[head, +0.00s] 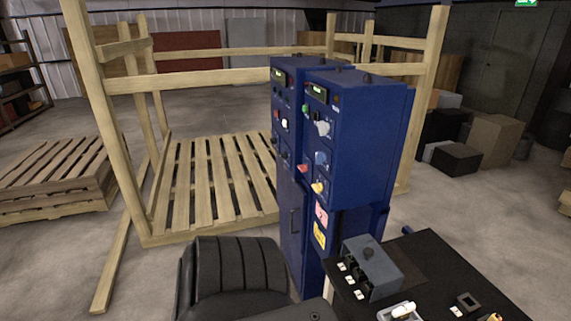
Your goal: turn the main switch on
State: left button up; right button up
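A blue control cabinet (355,140) stands in the middle, made of two tall units side by side. The nearer unit's front carries a small lit display (316,92), a green button (305,108), a large pale grey knob (323,128), a blue knob (321,158), a red knob (303,168) and a yellow-orange knob (319,187). The farther unit has a similar display (279,76) and a white knob (284,123). I cannot tell which control is the main switch or how it is set. Neither of my grippers is in view.
A black ribbed chair (240,270) stands in front of the cabinet. A dark desk (440,265) with a grey switch box (371,266) is at lower right. Wooden framing (190,78) and pallets (50,180) are behind and left. Boxes (490,140) stand at right. Open floor lies at far left.

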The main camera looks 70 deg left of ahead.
aim_at(303, 169)
jog(key=u, duration=2.95)
jog(key=i, duration=1.35)
jog(key=z, duration=2.35)
